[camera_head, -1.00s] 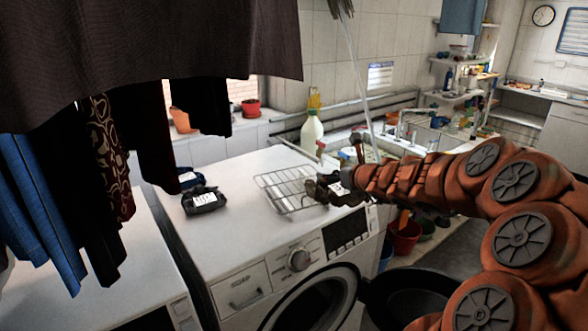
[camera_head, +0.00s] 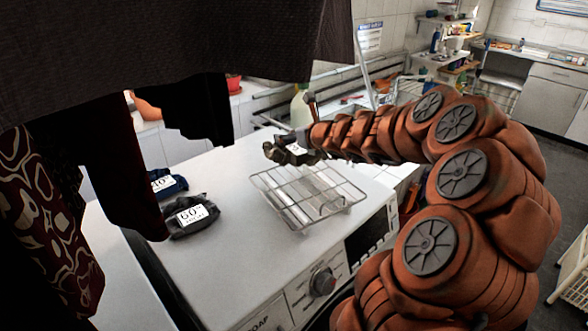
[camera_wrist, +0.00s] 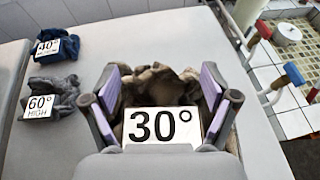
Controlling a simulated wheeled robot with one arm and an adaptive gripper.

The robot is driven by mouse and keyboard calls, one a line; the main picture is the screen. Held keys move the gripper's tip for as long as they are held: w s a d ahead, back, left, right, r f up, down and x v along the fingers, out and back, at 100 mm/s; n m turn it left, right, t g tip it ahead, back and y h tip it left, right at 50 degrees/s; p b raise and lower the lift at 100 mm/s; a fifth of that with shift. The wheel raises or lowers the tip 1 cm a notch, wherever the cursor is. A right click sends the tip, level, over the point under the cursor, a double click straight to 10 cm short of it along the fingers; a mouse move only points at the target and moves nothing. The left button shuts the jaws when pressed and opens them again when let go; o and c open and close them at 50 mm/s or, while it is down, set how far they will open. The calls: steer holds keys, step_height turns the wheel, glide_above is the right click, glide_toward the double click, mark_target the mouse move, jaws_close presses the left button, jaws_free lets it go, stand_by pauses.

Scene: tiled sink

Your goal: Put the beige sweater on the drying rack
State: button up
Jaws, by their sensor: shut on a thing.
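The beige sweater (camera_wrist: 160,88) is a crumpled brown-beige bundle with a white "30°" label, held between the purple-padded fingers of my gripper (camera_wrist: 162,82) in the wrist view. In the head view my gripper (camera_head: 278,150) is at the far side of the rack, and the sweater (camera_head: 289,154) shows small and dark there. The drying rack (camera_head: 262,186) is an empty silver wire rack lying on the white washing machine top. It is not seen in the wrist view. In the head view the sweater appears above the machine top; its exact height is hard to tell.
A grey bundle labelled "60°" (camera_head: 190,215) and a blue one labelled "40°" (camera_head: 166,185) lie left of the rack on the white machine (camera_head: 235,255). Dark hanging clothes (camera_head: 170,40) cover the upper left. A pale bottle (camera_head: 300,108) stands behind.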

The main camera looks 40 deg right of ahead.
mark_target(314, 162)
steer(key=shift+h, duration=0.3)
steer(key=f+b, duration=0.1)
steer(key=d+f, duration=0.1)
steer(key=f, duration=0.1)
steer(key=s+f+b, duration=0.1)
steer(key=shift+d+f+b, duration=0.35)
steer(key=shift+f, duration=0.05)
steer(key=shift+f+b, duration=1.3)
steer(key=shift+f, duration=0.5)
steer(key=shift+w+f, duration=0.1)
steer(key=shift+f, duration=0.05)
steer(key=o, duration=1.3)
steer(key=shift+o, duration=0.2)
steer(key=shift+r, duration=0.25)
steer(key=p+v, duration=0.3)
steer(key=v, duration=0.8)
steer(key=shift+s+r+p, duration=0.15)
steer(key=shift+s+p, duration=0.15)
steer(key=shift+s, duration=0.2)
